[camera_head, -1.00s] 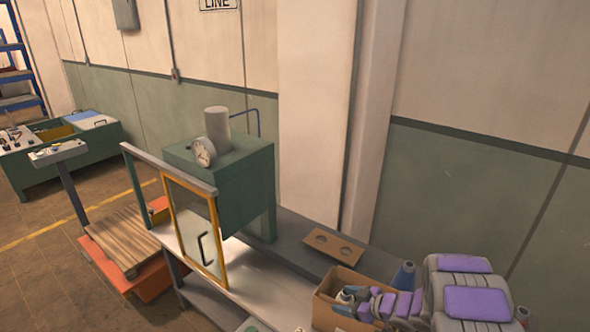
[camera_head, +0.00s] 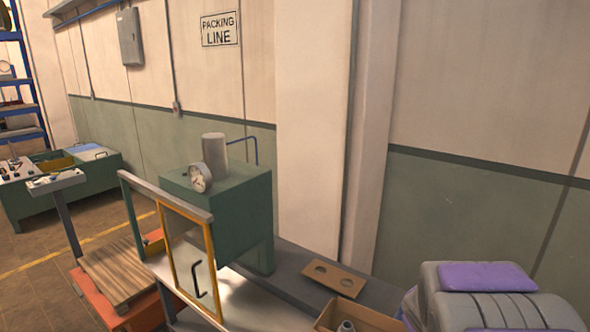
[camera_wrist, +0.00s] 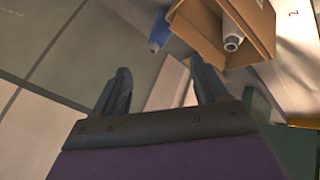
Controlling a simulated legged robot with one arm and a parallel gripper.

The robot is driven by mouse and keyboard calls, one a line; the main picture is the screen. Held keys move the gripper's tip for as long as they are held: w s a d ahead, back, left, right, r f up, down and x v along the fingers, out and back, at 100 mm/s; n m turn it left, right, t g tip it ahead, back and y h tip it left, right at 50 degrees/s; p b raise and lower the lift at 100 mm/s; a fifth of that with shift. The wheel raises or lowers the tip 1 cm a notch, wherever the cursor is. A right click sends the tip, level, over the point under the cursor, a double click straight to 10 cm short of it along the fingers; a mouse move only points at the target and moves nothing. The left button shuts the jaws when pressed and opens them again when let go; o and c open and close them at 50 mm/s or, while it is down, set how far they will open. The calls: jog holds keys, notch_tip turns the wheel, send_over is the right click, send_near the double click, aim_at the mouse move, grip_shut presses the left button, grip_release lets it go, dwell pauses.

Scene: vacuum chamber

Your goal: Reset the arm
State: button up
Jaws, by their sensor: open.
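My gripper (camera_wrist: 160,85) shows in the wrist view with its two dark fingers spread apart and nothing between them. In the head view my grey and purple arm fills the lower right corner, and the gripper itself is out of sight. The green vacuum chamber (camera_head: 240,205) stands on the bench with a round gauge (camera_head: 201,178) and a grey cylinder on top. Its yellow-framed clear door (camera_head: 187,262) with a black handle is at the chamber's front left, under a grey rail.
A cardboard box (camera_head: 355,318) on the bench holds a grey-nozzled bottle (camera_wrist: 231,42). A blue bottle (camera_wrist: 159,32) stands beside it in the wrist view. A brown plate with two holes (camera_head: 334,279) lies behind the box. An orange pallet lift (camera_head: 112,280) stands left of the bench.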

jog(key=s+a+m+g+y+b, duration=0.1)
jog(key=s+a, duration=0.4)
jog(key=s, duration=0.7)
jog(key=s+a+m+g+y+b, duration=0.1)
jog(key=s+a+g, duration=0.3)
jog(key=s, duration=0.8)
jog(key=s+a+m+g+y+b, duration=0.1)
jog(key=s+a+g+y+b, duration=0.1)
jog(key=s+a, duration=0.5)
jog(key=s+g, duration=0.1)
jog(key=s, duration=0.3)
jog(key=shift+s+a, duration=0.35)
jog(key=shift+s, duration=0.05)
jog(key=shift+c, duration=0.5)
